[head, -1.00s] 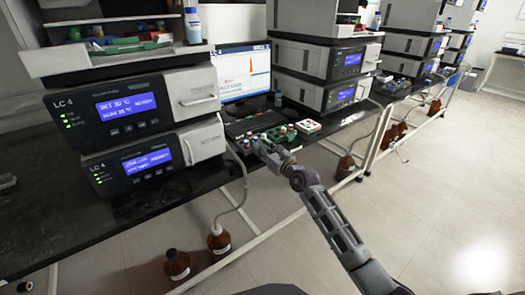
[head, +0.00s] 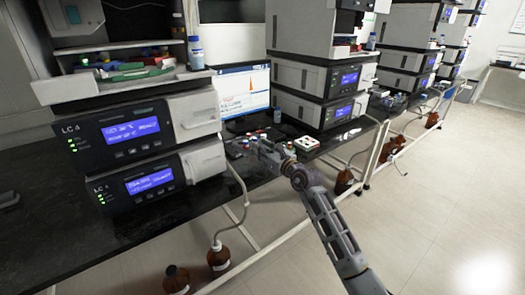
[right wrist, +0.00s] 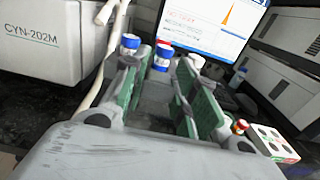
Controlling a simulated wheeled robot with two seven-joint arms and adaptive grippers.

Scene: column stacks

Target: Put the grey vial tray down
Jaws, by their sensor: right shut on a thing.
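My right gripper (head: 262,151) reaches over the bench in front of the monitor and is shut on the grey vial tray. In the right wrist view the tray (right wrist: 155,103) sits between the two fingers. Vials with blue, white and red caps stand at it, such as a blue-capped vial (right wrist: 130,45). Green faces show along the fingers. The fingers and wrist hide much of the tray, and I cannot tell whether its underside touches the bench. My left gripper is not in view.
A white tray (head: 306,143) stands on the black bench close to the right of the gripper. LC machines (head: 125,140) stand at left and behind right, with the monitor (head: 245,90) between. Brown bottles (head: 218,255) stand below.

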